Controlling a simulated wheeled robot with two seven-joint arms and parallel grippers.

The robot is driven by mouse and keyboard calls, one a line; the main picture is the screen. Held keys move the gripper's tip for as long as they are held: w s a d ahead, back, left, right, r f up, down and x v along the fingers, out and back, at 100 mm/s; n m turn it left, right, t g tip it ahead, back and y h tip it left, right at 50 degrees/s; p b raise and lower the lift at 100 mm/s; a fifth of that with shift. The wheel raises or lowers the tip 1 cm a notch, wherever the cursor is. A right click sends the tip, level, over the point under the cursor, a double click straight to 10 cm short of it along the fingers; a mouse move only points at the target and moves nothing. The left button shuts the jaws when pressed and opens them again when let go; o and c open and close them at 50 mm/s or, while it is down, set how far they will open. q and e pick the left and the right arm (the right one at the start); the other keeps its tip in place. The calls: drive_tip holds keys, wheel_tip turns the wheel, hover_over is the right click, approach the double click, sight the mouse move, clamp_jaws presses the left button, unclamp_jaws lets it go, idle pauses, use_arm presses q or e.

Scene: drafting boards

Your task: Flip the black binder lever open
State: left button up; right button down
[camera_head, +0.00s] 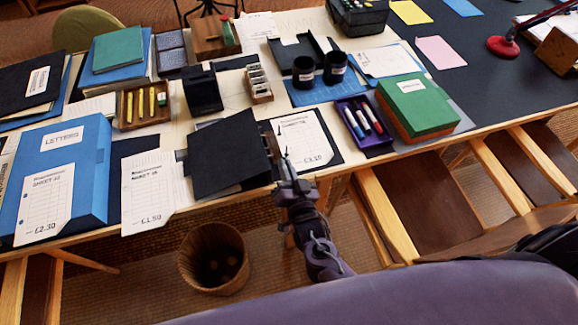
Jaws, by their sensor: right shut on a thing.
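The black binder (228,150) lies near the front edge of the table, left of centre, with its dark cover raised at a tilt. A printed sheet (305,138) lies on a dark backing just to its right. My right gripper (283,160) reaches in from below at the binder's right side. It is shut on the binder's lever, a small part mostly hidden by the fingers. The lever's angle cannot be made out. My left gripper is not in view.
A blue box file (92,150) and a priced sheet (148,185) lie to the left. A purple pen tray (361,125), black mugs (304,72) and a green-topped box (415,105) stand to the right. A wicker bin (213,262) stands on the floor below the edge.

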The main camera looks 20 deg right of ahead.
idle(0.5)
drive_tip(key=c, duration=1.8)
unclamp_jaws()
drive_tip(key=shift+c, duration=0.2)
drive_tip(key=shift+s, duration=0.1)
drive_tip(key=s+b, duration=0.1)
drive_tip(key=s, duration=0.6)
drive_tip(key=shift+s, duration=0.3)
drive_tip(key=shift+f, duration=0.1)
